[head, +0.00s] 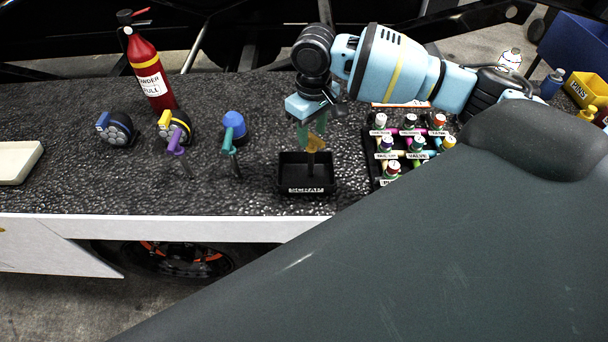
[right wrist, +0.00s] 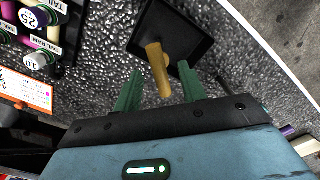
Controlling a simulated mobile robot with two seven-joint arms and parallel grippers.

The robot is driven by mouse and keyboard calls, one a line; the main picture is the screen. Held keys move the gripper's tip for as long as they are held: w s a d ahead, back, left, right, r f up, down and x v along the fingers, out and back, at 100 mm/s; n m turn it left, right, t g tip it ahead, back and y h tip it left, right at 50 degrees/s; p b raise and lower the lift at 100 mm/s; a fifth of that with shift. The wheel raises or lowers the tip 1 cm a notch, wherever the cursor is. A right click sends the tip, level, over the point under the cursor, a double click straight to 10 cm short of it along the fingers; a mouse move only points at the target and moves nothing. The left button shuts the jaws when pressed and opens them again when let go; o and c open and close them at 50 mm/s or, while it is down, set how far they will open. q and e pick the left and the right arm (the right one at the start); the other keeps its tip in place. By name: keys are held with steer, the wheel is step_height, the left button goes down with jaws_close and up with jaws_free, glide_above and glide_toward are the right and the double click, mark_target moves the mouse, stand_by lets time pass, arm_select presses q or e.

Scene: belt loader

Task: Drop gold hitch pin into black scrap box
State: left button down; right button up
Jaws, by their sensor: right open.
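The gold hitch pin (head: 316,143) is upright, its handle at the top, over the black scrap box (head: 291,187). A dark shank seems to run down from the handle into the box; whether it touches the floor I cannot tell. My right gripper (head: 312,136) is above the box with its green fingers around the handle's level. In the right wrist view the gripper (right wrist: 163,90) is open, with a gap between each finger and the gold hitch pin (right wrist: 158,70). The scrap box (right wrist: 150,18) lies beyond the handle there. My left gripper is not in view.
A purple-handled pin (head: 176,142) and a teal-handled pin (head: 230,135) stand left of the box. A black rack (head: 374,168) of labelled bottles is close on the right. A red extinguisher (head: 149,70) stands at the back left.

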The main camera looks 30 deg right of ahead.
step_height(320, 180, up, 8)
steer(key=shift+f+p, duration=0.1)
steer(key=shift+p, duration=0.2)
stand_by(0.7)
steer(key=s+a+f+n+t+y, duration=0.1)
steer(key=s+a+f+n+y, duration=0.1)
steer(key=s+a+f, duration=0.7)
steer(key=s+a+f+n+y, duration=0.1)
steer(key=s+a+f, duration=0.55)
steer(key=f, duration=0.45)
steer(key=s+d+f+m+h, duration=0.15)
steer(key=s+d, duration=0.35)
steer(key=s, duration=0.5)
steer(key=s+d+f+m+h, duration=0.15)
steer(key=s+d, duration=0.25)
steer(key=s, duration=0.6)
steer(key=w+a+f+t+y, duration=0.2)
steer(key=w+a+f+t, duration=0.1)
steer(key=w+f+t, duration=0.3)
step_height(320, 180, down, 5)
steer(key=shift+w+r+m+t, duration=0.2)
steer(key=shift+m+t, duration=0.1)
steer(key=shift+t, duration=0.7)
